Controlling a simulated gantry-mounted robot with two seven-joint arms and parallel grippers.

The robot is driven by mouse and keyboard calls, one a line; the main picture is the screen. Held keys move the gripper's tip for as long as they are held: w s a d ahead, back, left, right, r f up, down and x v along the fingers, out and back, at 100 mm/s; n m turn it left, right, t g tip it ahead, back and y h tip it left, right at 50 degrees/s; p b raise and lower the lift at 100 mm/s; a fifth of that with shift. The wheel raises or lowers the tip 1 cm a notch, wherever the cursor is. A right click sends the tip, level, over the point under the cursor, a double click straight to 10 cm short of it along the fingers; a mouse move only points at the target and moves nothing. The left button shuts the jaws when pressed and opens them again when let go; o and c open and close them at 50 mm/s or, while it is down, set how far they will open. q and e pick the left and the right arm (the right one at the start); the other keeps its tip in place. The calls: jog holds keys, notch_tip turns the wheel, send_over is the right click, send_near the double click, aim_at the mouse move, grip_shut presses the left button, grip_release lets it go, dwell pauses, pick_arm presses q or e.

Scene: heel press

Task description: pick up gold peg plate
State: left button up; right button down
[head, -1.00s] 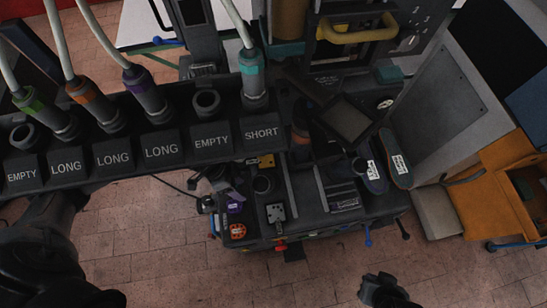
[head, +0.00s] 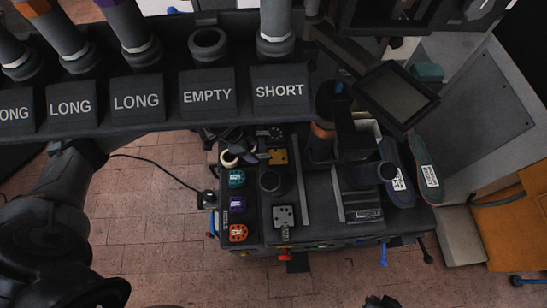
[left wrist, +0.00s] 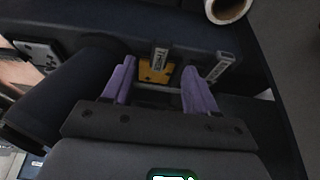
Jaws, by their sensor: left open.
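The gold peg plate (head: 277,157) lies on the dark bench below the rack in the head view. In the left wrist view the gold plate (left wrist: 154,72) shows beyond the gap between my purple fingers, with a grey labelled piece at its top. My left gripper (left wrist: 160,88) is open and nothing is seen between its fingers. In the head view my left gripper (head: 246,150) is just left of the plate, largely hidden by the rack. Only a dark bit of my right gripper (head: 380,301) shows at the bottom edge; its jaws cannot be made out.
The rack (head: 150,115) with LONG, EMPTY and SHORT labels overhangs the bench. A pale ring (head: 229,158) and teal, purple and orange (head: 238,233) pieces lie at the bench's left. A grey plate (head: 284,216) lies nearer. Two labelled insoles (head: 428,175) are at the right.

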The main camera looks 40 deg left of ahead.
aim_at(262, 156)
pick_arm(q)
jog(key=shift+b+x, duration=1.2)
jog(key=shift+x, duration=1.5)
jog(key=shift+w+d+r, duration=0.15)
jog(key=shift+c, duration=0.4)
grip_shut()
